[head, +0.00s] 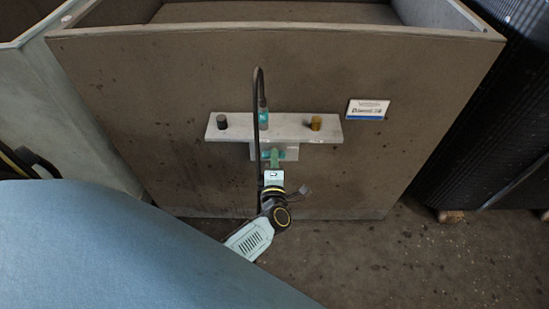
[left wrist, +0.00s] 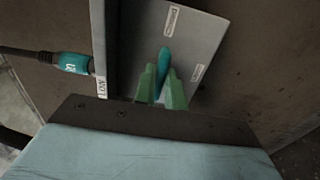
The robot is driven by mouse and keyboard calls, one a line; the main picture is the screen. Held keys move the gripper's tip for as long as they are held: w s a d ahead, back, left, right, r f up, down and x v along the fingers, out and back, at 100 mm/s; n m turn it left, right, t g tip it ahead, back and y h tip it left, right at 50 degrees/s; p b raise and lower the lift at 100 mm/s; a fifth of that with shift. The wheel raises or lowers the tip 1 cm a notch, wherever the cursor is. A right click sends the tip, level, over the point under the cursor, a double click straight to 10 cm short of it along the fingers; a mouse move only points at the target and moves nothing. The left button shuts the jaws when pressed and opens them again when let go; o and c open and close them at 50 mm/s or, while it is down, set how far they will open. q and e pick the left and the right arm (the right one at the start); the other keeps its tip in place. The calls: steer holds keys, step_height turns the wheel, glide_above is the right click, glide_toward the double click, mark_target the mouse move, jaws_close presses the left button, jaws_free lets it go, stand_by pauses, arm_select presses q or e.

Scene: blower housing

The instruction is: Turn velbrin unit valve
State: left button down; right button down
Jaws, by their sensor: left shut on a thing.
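The valve has a teal handle (left wrist: 164,57) on a small grey plate (left wrist: 200,38) with printed labels. In the head view this plate (head: 290,153) sits just under a grey bracket on the front of a brown housing. My left gripper (head: 273,157) reaches up to it from below. In the left wrist view its green fingers (left wrist: 160,86) are shut on the teal handle, one on each side. The handle's lower part is hidden between the fingers. The right gripper is not in view.
The grey bracket (head: 290,126) carries a black knob (head: 222,121), a brass knob (head: 316,123) and a teal connector (head: 263,118). A black cable (head: 257,90) loops from it and hangs beside my gripper. A label (head: 367,109) is on the brown housing (head: 420,140). Floor (head: 430,250) is clear at right.

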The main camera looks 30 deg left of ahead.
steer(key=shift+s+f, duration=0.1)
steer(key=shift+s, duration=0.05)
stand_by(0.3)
arm_select(q)
steer(key=c, duration=1.5)
jaws_free()
steer(key=shift+o, duration=0.2)
steer(key=shift+d, duration=0.1)
